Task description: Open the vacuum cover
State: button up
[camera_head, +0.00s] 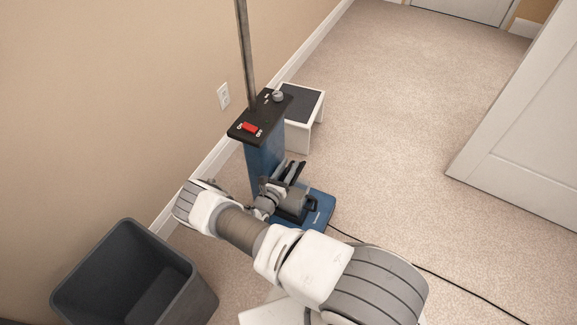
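The vacuum (263,160) stands upright against the left wall. It has a tall blue body, a black top with a red switch, a long pole rising from it and a wide blue base (318,210) on the carpet. My arm reaches in from the lower right, bends near the wall and comes back to the vacuum. My gripper (292,175) is at the front right of the blue body, low down and just above the base. It overlaps the body in view, so contact is unclear. Its fingertips are small and dark, and their opening cannot be made out. My wrist hides the lower front, and I cannot pick out the cover.
A grey open bin (196,288) stands at the lower left by the wall. A white step stool with a dark top (301,103) is right behind the vacuum. A black cord (440,275) runs across the carpet to the right. A white door (530,150) stands at the right. The middle carpet is clear.

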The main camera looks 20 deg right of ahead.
jog(key=p+v, duration=0.3)
jog(key=v, duration=1.4)
jog(key=shift+a+p, duration=0.2)
jog(key=shift+p, duration=0.15)
jog(key=shift+s, duration=0.15)
jog(key=shift+c, duration=0.2)
